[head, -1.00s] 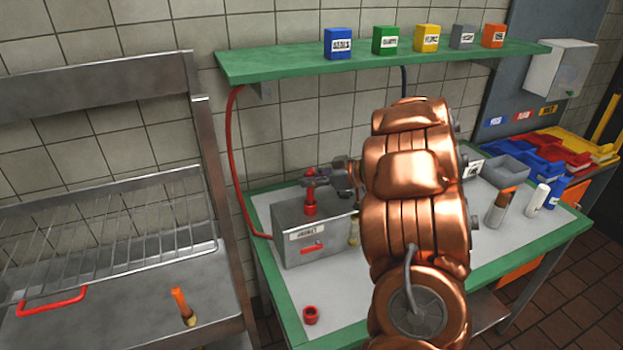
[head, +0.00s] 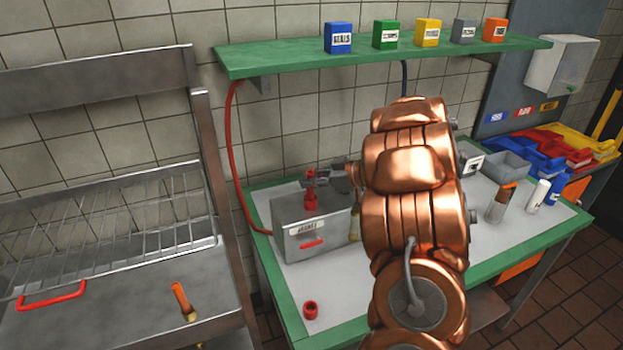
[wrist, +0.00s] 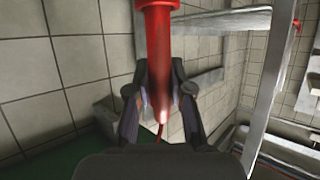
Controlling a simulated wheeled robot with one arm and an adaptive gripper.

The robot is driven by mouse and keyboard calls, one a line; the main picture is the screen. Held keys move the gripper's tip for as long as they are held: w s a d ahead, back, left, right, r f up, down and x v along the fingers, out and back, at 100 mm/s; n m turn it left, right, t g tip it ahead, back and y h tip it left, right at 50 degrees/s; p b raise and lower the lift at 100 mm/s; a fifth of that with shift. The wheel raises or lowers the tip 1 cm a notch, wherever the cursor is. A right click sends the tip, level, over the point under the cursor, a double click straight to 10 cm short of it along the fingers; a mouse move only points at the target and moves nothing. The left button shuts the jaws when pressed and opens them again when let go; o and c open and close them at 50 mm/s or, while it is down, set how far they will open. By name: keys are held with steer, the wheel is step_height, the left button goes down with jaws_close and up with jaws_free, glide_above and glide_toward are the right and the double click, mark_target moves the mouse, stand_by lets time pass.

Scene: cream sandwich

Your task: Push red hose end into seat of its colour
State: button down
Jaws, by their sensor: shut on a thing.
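A red cylindrical piece, which looks like the red hose end (wrist: 158,30), stands between my gripper's fingers in the wrist view. My gripper (head: 312,178) is shut on it above the grey metal box (head: 328,220). Below the jaws, a red upright part (head: 310,202) rises from the box top. I cannot tell where the held piece stops and a red seat begins, or whether they touch. The red hose (head: 231,150) hangs from the shelf's left end and bends behind the box. My copper arm hides the middle of the bench.
A small red ring-like part (head: 310,310) lies on the green-edged bench (head: 285,305) in front of the box. A steel rack (head: 110,225) stands left. A green shelf (head: 290,58) with several coloured boxes hangs above.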

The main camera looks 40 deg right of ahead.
steer(key=shift+f+b, duration=0.3)
steer(key=shift+f, duration=0.75)
steer(key=c, duration=1)
jaws_free()
steer(key=shift+o, duration=0.2)
steer(key=shift+s+d+r, duration=0.1)
steer(key=v, duration=1.1)
steer(key=shift+s+d, duration=0.25)
steer(key=shift+s, duration=0.05)
steer(key=shift+r, duration=0.1)
